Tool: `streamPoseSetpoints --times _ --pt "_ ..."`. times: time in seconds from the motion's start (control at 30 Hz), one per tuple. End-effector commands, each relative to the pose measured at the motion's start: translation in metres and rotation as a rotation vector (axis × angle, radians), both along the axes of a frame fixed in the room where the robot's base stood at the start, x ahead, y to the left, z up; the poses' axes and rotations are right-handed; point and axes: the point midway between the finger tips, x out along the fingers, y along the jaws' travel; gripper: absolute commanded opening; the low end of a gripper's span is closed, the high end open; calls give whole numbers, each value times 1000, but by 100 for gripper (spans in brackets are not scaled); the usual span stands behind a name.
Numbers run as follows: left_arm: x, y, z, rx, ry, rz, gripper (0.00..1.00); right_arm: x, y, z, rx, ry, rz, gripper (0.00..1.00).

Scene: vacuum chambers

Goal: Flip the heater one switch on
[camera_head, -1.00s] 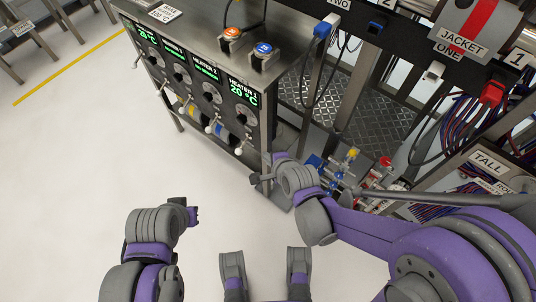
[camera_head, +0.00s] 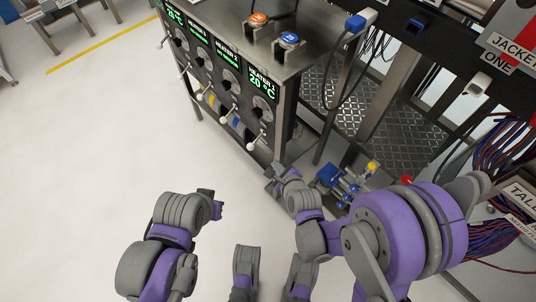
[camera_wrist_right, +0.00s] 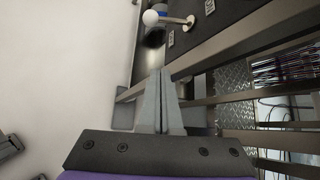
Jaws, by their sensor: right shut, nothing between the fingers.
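The heater one panel (camera_head: 262,88) is at the right end of a row of heater panels and its display reads 20 °C. Its switch (camera_head: 257,140), a metal lever with a white ball tip, sticks out low on the panel and points down toward the left. A white-tipped lever (camera_wrist_right: 176,20) also shows at the top of the right wrist view, beyond the fingertips. My right gripper (camera_head: 273,176) is below and right of the switch, apart from it. In the right wrist view its fingers (camera_wrist_right: 160,78) are shut and empty. My left gripper (camera_head: 218,208) is far from the panel; its jaws are unclear.
The cabinet's metal frame leg (camera_head: 283,122) and a valve cluster (camera_head: 340,184) are close to my right arm. The white floor (camera_head: 110,150) at left is clear.

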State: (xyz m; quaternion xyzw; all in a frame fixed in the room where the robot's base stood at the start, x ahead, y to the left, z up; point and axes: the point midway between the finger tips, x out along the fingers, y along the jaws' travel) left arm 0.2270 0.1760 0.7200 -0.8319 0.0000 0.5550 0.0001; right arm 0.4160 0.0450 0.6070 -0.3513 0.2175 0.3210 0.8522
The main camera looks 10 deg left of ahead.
Motion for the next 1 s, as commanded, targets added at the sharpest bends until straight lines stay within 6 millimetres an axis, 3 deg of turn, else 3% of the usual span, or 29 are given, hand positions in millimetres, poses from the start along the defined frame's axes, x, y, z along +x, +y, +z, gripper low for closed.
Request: streamPoseSetpoints --times 0.47,0.7,1.0 --pt "3 0 -24 0 8 0 0 66 37 -58 -1 0 1 0" --pt "2 0 -20 0 7 0 0 75 64 -40 -1 -1 2 0" --pt "2 0 -20 0 7 0 0 78 70 -36 -1 0 1 0"
